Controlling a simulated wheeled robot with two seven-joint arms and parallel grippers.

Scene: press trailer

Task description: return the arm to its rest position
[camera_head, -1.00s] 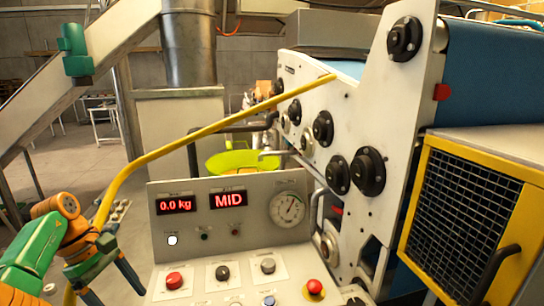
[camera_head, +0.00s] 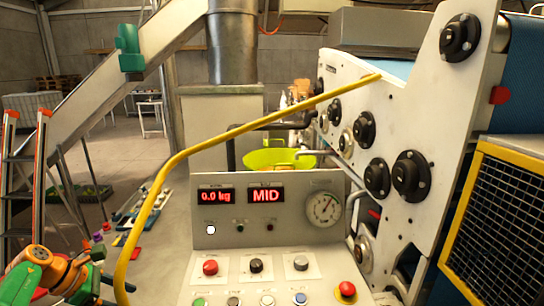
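My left arm comes in at the bottom left corner, with an orange and green wrist. The visible part of my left gripper (camera_head: 84,284) is low beside the yellow rail, left of the control panel (camera_head: 230,262). Its fingers are cut off by the bottom edge, so their opening cannot be told. I see nothing held in the part that shows. My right arm and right gripper are not in view. The panel display reads 0.0 kg (camera_head: 215,196) and MID (camera_head: 266,195).
A yellow rail (camera_head: 160,178) curves between my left arm and the panel. A red emergency button (camera_head: 346,290) is at the panel's right. The white press side plate (camera_head: 440,115) with black knobs and a yellow mesh guard (camera_head: 490,220) stand right. A ladder (camera_head: 40,160) stands left.

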